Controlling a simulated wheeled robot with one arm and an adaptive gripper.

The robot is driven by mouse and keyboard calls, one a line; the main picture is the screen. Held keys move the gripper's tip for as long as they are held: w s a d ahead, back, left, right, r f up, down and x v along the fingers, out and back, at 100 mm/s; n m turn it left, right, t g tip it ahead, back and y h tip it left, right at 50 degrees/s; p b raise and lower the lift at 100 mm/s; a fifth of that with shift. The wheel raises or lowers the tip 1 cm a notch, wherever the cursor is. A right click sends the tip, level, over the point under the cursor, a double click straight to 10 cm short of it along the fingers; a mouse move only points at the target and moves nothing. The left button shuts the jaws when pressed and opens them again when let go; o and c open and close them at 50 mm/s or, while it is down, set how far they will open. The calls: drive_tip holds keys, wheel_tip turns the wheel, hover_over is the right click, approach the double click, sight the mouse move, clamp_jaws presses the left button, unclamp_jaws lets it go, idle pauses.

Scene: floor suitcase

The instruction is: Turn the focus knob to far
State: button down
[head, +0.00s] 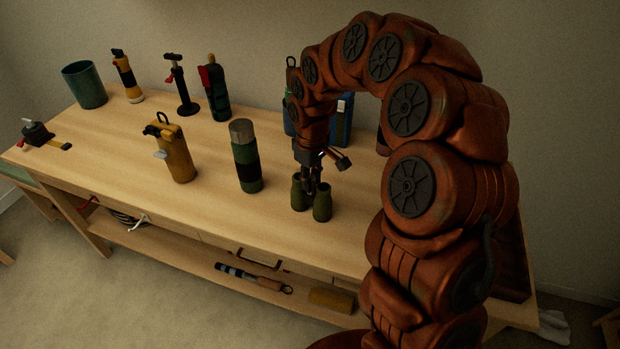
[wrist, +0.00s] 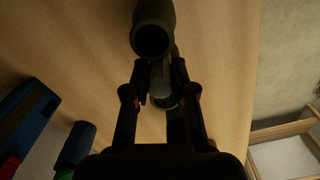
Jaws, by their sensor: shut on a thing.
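Dark green binoculars (head: 322,206) stand upright on the wooden workbench, their two barrels side by side. My gripper (head: 309,187) reaches down onto them from above, at the middle between the barrels. In the wrist view one barrel (wrist: 152,22) shows at the top with its dark round end. My two fingers (wrist: 160,82) close on a greyish round piece between the barrels, which looks like the focus knob (wrist: 160,76). The fingers and the dim light hide most of the knob, and I cannot read any mark on it. The other barrel is mostly hidden behind the gripper.
A green-black flask (head: 246,168) and a yellow canister (head: 175,155) stand left of the binoculars. A teal cup (head: 84,85), a yellow-black torch (head: 127,77) and a black stand (head: 182,90) are at the back. A blue object (head: 342,120) stands behind my arm. Bench around the binoculars is clear.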

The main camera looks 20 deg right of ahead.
idle(0.3)
drive_tip(key=c, duration=0.9)
unclamp_jaws()
drive_tip(key=shift+c, duration=0.2)
drive_tip(key=shift+r, duration=0.1)
wheel_tip(320, 180, up, 10)
drive_tip(key=shift+r, duration=0.9)
drive_tip(key=shift+s, duration=0.1)
